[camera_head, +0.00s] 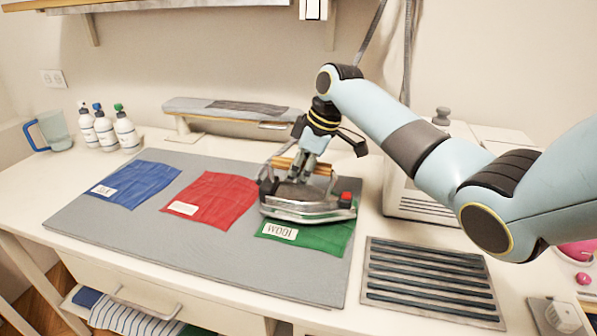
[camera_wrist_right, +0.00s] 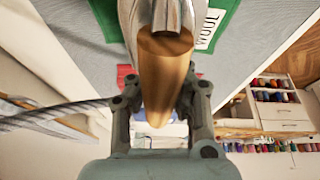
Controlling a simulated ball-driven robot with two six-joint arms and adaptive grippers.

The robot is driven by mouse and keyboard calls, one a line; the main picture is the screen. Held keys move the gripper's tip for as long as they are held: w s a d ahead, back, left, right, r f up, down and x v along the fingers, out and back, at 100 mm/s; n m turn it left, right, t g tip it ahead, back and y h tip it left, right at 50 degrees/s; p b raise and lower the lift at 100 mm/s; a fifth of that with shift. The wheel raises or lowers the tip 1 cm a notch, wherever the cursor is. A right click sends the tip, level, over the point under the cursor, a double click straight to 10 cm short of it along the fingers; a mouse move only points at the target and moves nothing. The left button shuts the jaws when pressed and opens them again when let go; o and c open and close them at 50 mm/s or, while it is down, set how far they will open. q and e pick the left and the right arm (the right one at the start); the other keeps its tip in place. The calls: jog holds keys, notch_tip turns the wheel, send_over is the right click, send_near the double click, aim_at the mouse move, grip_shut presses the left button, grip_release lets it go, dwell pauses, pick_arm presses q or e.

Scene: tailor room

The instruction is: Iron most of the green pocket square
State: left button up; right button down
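The green pocket square (camera_head: 318,237) lies at the right end of the grey mat, with a white label reading WOOL (camera_head: 279,230). It also shows in the right wrist view (camera_wrist_right: 103,20). The iron (camera_head: 305,208) sits over the green cloth and hides its upper part; I cannot tell whether its sole touches the cloth. My right gripper (camera_head: 303,168) is shut on the iron's wooden handle (camera_head: 322,168). In the right wrist view the handle (camera_wrist_right: 163,75) lies between the fingers (camera_wrist_right: 160,100). My left gripper is not in view.
A red cloth (camera_head: 212,198) and a blue cloth (camera_head: 138,184) lie left on the grey mat (camera_head: 160,240). A slatted metal rest (camera_head: 430,280) is to the right. Several bottles (camera_head: 104,130), a jug (camera_head: 50,131) and a small sleeve board (camera_head: 225,110) stand behind.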

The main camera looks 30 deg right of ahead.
jog(key=shift+w+f+b, duration=0.1)
jog(key=shift+f+b, duration=0.3)
jog(key=shift+f, duration=0.25)
jog(key=shift+a, duration=0.1)
jog(key=shift+s+a+r+p, duration=0.1)
jog(key=shift+s+a+p, duration=0.75)
jog(key=shift+p, duration=0.5)
jog(key=shift+s+a+p, duration=1.5)
jog(key=shift+a+p, duration=0.3)
jog(key=shift+p, duration=0.2)
jog(key=shift+w+d, duration=0.1)
jog(key=shift+w+d+b, duration=0.9)
jog(key=shift+w+d, duration=0.25)
jog(key=shift+d, duration=0.2)
jog(key=shift+w+d+b, duration=0.85)
jog(key=shift+w+d, duration=0.25)
jog(key=shift+d, duration=0.2)
jog(key=shift+w+d+f, duration=0.1)
jog(key=shift+f, duration=0.1)
